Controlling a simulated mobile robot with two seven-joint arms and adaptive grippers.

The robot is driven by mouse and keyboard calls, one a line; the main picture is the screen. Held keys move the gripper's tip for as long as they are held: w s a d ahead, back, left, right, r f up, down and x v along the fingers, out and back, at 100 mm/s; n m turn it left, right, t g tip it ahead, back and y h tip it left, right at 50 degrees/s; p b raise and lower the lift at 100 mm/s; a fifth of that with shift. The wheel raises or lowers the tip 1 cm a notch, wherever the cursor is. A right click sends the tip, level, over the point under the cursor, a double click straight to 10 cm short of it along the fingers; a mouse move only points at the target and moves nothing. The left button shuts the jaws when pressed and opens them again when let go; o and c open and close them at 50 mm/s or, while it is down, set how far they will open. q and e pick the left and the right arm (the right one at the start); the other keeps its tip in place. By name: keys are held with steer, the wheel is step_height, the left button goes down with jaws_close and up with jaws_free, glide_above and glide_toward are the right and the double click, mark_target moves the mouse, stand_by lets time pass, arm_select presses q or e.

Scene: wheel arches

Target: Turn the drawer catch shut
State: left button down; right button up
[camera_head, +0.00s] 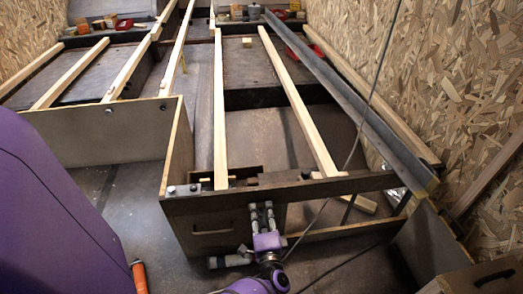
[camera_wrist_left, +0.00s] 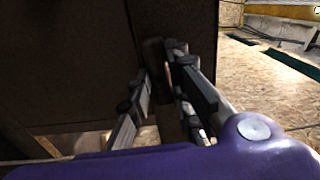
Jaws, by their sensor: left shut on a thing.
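The dark brown drawer front (camera_head: 208,236), with a handle slot, sits below the front rail at the lower middle of the head view. My left gripper (camera_head: 262,207) is against the right part of this front, its fingers pointing up and away. In the left wrist view my left gripper (camera_wrist_left: 158,72) is shut on a narrow brown piece, which looks like the drawer catch (camera_wrist_left: 153,52), beside the dark panel (camera_wrist_left: 65,65). In the head view the fingers hide the catch, so its exact angle cannot be told. My right gripper is not in view.
Pale wooden slats (camera_head: 220,110) run away over the dark frame. A dark metal beam (camera_head: 345,95) slants along the right. A black cable (camera_head: 352,150) hangs near my left gripper. An orange tube (camera_head: 139,277) stands at lower left. Chipboard walls close both sides.

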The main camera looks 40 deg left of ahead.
arm_select(q)
steer(key=n, duration=0.3)
steer(key=shift+n+p, duration=0.35)
steer(key=shift+n, duration=0.05)
steer(key=n, duration=0.4)
steer(key=shift+s+f, duration=0.1)
steer(key=n, duration=0.5)
steer(key=shift+b, duration=0.3)
steer(key=shift+n+b, duration=0.3)
steer(key=shift+n, duration=1.9)
steer(key=c, duration=1.6)
jaws_free()
step_height(320, 180, up, 10)
steer(key=shift+r, duration=0.1)
